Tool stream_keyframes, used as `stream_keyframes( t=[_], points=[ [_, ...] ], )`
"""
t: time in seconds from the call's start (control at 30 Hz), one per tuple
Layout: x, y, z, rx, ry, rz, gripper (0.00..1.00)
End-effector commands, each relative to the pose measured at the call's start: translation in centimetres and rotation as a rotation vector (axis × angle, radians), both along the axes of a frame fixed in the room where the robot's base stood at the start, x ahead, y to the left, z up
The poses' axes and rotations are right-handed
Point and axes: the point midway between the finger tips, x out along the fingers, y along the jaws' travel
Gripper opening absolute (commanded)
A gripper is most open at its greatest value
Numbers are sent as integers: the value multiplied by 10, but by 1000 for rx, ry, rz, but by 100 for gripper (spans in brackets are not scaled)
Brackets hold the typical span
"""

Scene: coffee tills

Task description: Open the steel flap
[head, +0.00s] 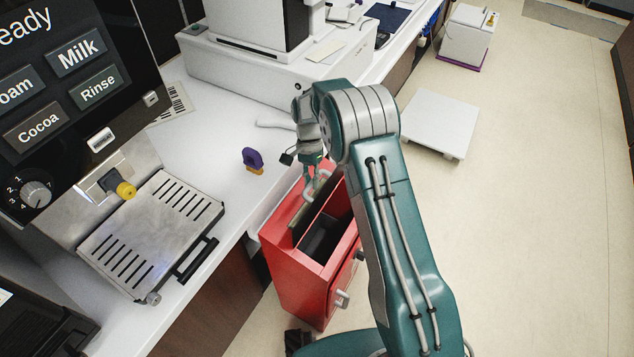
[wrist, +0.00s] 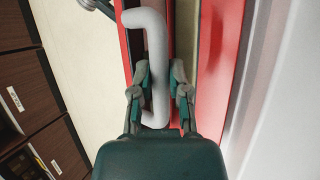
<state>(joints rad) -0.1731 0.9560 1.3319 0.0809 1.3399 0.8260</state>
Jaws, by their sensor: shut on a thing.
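My gripper (head: 314,168) is over the top of a red bin (head: 292,272) beside the counter. It is shut on a pale grey bar handle (wrist: 152,60), which runs between my fingers (wrist: 160,92) in the wrist view. In the head view the handle (head: 322,181) joins a narrow grey-brown panel, which looks like the steel flap (head: 311,212). The flap stands steeply tilted at the bin's top. To its right the bin's mouth shows a dark inside (head: 322,238). My arm hides the bin's right side.
A purple-and-orange item (head: 252,160) stands on the white counter (head: 215,150). A white low platform (head: 440,122) lies on the floor, with open floor at the right.

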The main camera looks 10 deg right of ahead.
Motion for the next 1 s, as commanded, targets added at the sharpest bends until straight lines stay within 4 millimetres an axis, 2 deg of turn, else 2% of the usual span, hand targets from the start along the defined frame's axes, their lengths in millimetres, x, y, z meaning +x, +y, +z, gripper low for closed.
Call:
stream_keyframes(
  t=[0.83,0.87,0.9,1.0],
  points=[
    [3,7,-4,6,1,0,0],
    [3,7,-4,6,1,0,26],
    [3,7,-4,6,1,0,37],
    [3,7,-4,5,0,1,37]
  ],
)
